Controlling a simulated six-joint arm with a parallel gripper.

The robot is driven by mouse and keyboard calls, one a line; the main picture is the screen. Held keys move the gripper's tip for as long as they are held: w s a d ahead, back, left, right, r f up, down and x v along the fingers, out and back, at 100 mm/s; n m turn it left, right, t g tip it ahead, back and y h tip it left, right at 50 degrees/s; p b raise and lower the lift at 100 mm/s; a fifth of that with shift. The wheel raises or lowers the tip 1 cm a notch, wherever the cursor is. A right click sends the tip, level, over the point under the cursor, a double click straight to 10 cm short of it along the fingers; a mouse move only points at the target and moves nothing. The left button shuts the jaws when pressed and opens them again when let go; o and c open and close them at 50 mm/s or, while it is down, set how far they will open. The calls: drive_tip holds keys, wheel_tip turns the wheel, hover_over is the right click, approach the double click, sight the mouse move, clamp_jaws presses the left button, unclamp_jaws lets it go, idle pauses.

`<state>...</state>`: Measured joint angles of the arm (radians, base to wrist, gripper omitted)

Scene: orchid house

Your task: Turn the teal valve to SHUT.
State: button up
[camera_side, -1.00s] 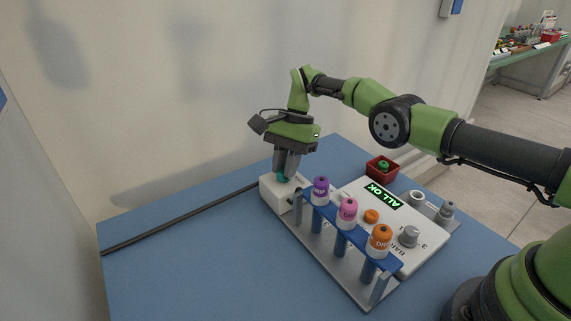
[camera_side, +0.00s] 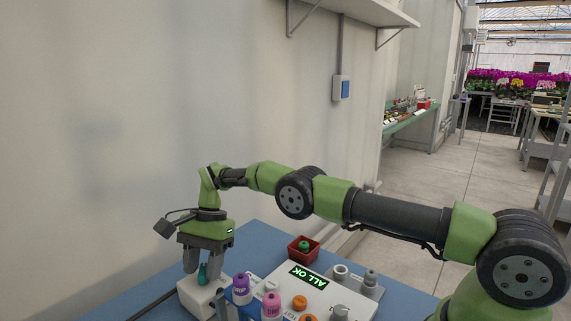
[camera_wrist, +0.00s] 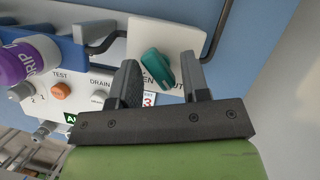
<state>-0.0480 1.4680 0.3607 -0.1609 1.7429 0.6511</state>
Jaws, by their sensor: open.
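The teal valve (camera_side: 203,274) is a small handle on a white box (camera_side: 193,296) at the left end of the equipment. In the wrist view the teal handle (camera_wrist: 157,66) lies slanted above a partly hidden label ending in "EN" on the left and one ending in "UT" on the right. I cannot tell exactly which mark it points at. My gripper (camera_side: 204,268) points down over the valve. In the wrist view its fingers (camera_wrist: 160,78) stand apart, one on each side of the handle, with gaps showing.
A white panel with a lit "ALL OK" display (camera_side: 308,277) stands right of the valve. A purple bottle (camera_side: 241,287) and a pink bottle (camera_side: 271,304) are close beside the valve box. A red box (camera_side: 300,249) sits behind. The wall is near on the left.

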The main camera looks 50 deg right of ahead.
drive_tip(key=m+t, duration=0.1)
drive_tip(key=m, duration=0.3)
drive_tip(key=m+t, duration=0.1)
drive_tip(key=m, duration=0.1)
drive_tip(key=shift+s+m+t, duration=0.25)
drive_tip(key=shift+m+t, duration=0.05)
drive_tip(key=w+v, duration=0.1)
drive_tip(key=v, duration=1)
drive_tip(key=s+r+n+t+h, duration=0.1)
drive_tip(key=s+r+n+t, duration=0.3)
drive_tip(key=s+r, duration=0.9)
drive_tip(key=shift+s+d+r+n+t+h, duration=0.35)
drive_tip(key=shift+s+n, duration=1.25)
drive_tip(key=shift+s, duration=0.65)
drive_tip(key=shift+a+r, duration=0.1)
